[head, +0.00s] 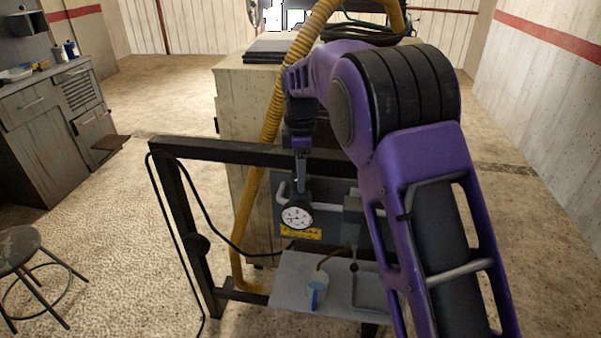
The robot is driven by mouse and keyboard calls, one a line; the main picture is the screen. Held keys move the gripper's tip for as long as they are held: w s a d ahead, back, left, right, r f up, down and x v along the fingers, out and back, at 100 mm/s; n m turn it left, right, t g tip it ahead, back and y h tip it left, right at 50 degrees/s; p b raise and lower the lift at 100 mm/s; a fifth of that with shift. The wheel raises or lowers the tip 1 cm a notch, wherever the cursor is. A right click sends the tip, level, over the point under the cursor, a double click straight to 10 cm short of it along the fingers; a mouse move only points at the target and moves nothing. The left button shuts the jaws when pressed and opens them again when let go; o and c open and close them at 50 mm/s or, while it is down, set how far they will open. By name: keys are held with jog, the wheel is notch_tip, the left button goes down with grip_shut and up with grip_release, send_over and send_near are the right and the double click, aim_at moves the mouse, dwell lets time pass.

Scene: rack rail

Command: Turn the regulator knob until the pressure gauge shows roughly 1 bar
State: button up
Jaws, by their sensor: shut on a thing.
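The pressure gauge (297,216) has a round white dial in a dark case and faces me on the rack's grey panel. Its needle and scale are too small to read. My gripper (300,187) reaches down from above, just over the gauge. It is shut on the regulator knob at the top of the dark regulator body. The fingers and the small scale mostly hide the knob, so its turn angle cannot be told.
A dark metal frame (245,152) surrounds the panel. A yellow corrugated hose (270,125) runs close left of my gripper. A grey box (353,217) stands right of the gauge.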

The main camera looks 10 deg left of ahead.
jog(key=shift+m+p, duration=0.55)
jog(key=shift+m, duration=1.75)
jog(key=o, duration=1.4)
notch_tip(320, 180, up, 17)
jog(key=shift+r, duration=0.2)
